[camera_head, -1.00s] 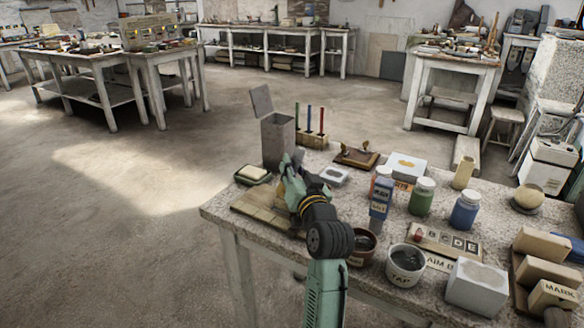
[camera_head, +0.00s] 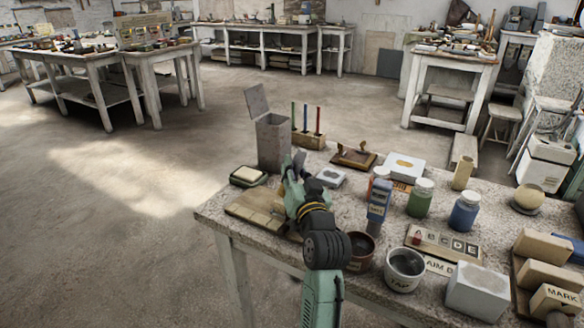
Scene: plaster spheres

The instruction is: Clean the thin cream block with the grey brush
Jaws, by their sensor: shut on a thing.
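My gripper (camera_head: 293,178) is over the right part of a slatted wooden board (camera_head: 250,208) at the table's left end. It is shut on a small grey thing, which looks like the grey brush (camera_head: 299,159); my fingers and wrist hide most of it. A flat cream piece (camera_head: 249,173), which may be the thin cream block, lies on a dark green tray (camera_head: 238,182) left of my gripper. The held thing and the cream piece are apart. I cannot tell whether anything lies beneath my gripper.
A tall grey box (camera_head: 272,143) with a raised lid stands just behind my gripper. A coloured-rod holder (camera_head: 309,140) is beside it. Larger cream blocks (camera_head: 541,247) are far right.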

